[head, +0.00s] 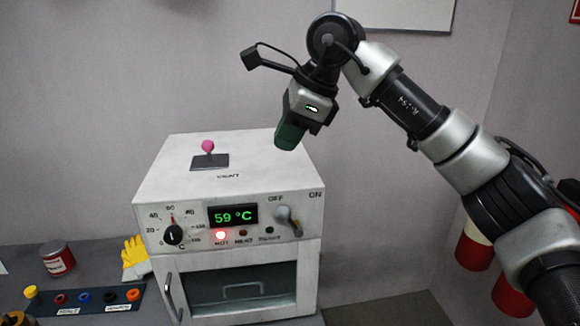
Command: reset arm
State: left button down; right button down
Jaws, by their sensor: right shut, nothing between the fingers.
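My right gripper (289,135) hangs at the end of my right arm, which comes in from the right. It points down and to the left, above and behind the right part of the white oven's top. It is shut and empty. It appears apart from the oven. My left gripper is not in view.
The white oven (310,228) shows 59 °C, with a lit red lamp, a dial, a switch and a pink-knobbed lever (208,147) on top. A yellow glove (135,258), a red can (58,262) and a rack with colored caps (97,305) stand left. Red-and-white cylinders are at right.

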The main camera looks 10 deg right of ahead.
jog(key=shift+s+r, duration=0.2)
jog(key=shift+r, duration=0.75)
